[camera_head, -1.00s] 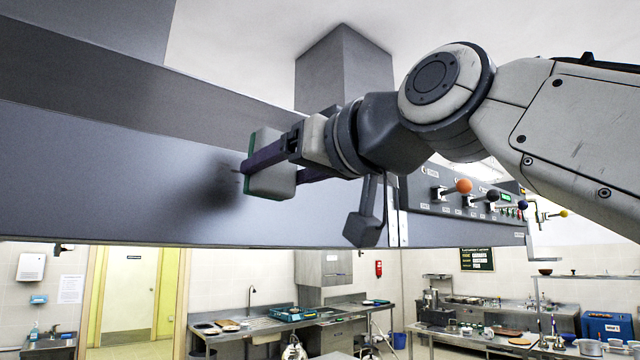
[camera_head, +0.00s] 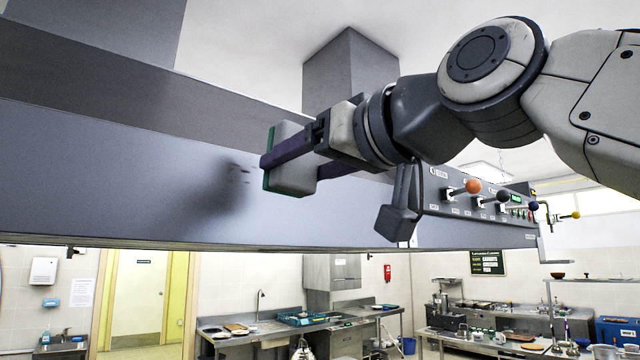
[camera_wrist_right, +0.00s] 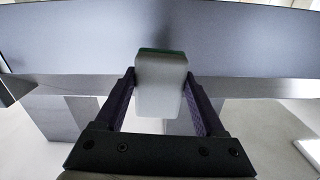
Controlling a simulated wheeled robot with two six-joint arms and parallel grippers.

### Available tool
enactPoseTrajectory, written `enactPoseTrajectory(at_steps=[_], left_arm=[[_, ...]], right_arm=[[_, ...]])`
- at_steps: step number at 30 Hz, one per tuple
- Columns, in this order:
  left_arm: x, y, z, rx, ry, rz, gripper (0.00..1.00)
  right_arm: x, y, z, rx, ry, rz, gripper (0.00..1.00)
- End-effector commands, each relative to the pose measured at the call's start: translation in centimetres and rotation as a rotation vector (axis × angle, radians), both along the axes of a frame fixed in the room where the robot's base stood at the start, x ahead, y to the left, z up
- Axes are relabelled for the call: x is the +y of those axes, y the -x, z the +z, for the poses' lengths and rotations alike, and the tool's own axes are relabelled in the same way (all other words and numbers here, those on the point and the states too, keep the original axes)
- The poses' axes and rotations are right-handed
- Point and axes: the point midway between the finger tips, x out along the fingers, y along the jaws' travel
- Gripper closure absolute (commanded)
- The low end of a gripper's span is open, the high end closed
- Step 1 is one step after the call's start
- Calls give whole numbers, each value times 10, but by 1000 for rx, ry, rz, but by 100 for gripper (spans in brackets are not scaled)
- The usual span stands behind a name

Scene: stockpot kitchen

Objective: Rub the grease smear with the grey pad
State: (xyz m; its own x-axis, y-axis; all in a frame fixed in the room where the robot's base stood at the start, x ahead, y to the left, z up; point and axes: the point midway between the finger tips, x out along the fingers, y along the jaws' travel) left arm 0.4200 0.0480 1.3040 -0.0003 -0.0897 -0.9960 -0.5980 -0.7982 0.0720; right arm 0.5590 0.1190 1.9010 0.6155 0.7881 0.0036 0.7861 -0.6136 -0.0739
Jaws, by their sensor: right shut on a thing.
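The grey pad (camera_head: 292,180) is a light grey block with a green face turned toward the front panel of the dark hood (camera_head: 110,190). My right gripper (camera_head: 290,162) is shut on the pad, its purple fingers on either side. The pad also shows between the fingers in the right wrist view (camera_wrist_right: 160,85). The grease smear (camera_head: 241,172) shows as a few small dark marks on the hood panel, just left of the pad. A soft dark shadow lies around and below it. The pad appears slightly apart from the panel. My left gripper is not in view.
A control box (camera_head: 470,200) with coloured ball-ended levers sits at the hood's right end, below my right forearm. A grey duct (camera_head: 350,75) rises behind the hood. Counters and sinks (camera_head: 285,325) stand far below. The hood panel to the left is clear.

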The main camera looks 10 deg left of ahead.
Motion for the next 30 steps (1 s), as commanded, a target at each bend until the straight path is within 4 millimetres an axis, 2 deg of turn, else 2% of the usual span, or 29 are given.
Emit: enactPoseTrajectory(at_steps=[15, 21, 30], left_arm=[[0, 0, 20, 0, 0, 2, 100], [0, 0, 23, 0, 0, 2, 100], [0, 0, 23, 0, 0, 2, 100]], right_arm=[[42, -33, 1, 2, 1, 1, 73], [50, -39, 0, 0, 0, 0, 73], [52, -40, -1, 0, 0, 0, 73]])
